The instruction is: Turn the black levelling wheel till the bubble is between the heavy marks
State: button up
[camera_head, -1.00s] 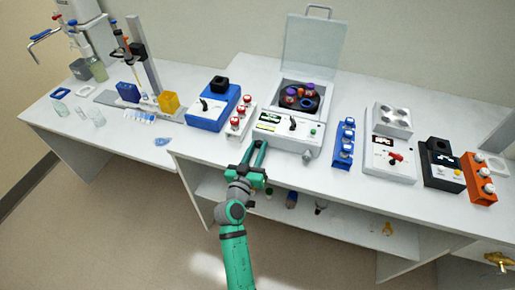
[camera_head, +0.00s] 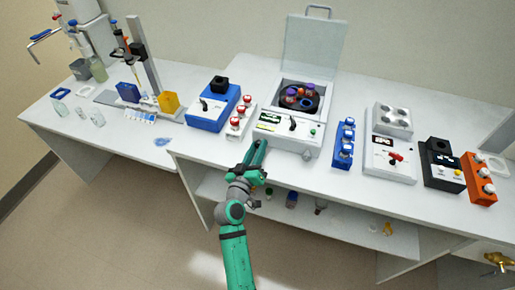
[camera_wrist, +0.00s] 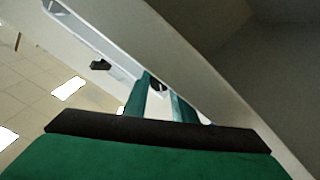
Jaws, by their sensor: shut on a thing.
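The white centrifuge (camera_head: 285,133) stands at the bench's front edge with its lid up and a dark rotor with several capped tubes inside. My gripper (camera_head: 257,146) is at its lower front left, by the bench edge. In the wrist view my gripper (camera_wrist: 160,98) has its two green fingers on either side of a small black piece, which I take as the black levelling wheel (camera_wrist: 157,86). The wheel is mostly hidden by the fingers, and in the head view I cannot make it out. The bubble and its heavy marks are too small to tell.
A blue device (camera_head: 212,110) and a white rack (camera_head: 240,120) with red-capped vials stand left of the centrifuge. A blue rack (camera_head: 343,145) stands to its right. Bottles stand on the shelf (camera_head: 330,208) below. The floor in front is clear.

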jog(key=o, duration=1)
jog(key=shift+f, duration=0.1)
jog(key=shift+o, duration=0.2)
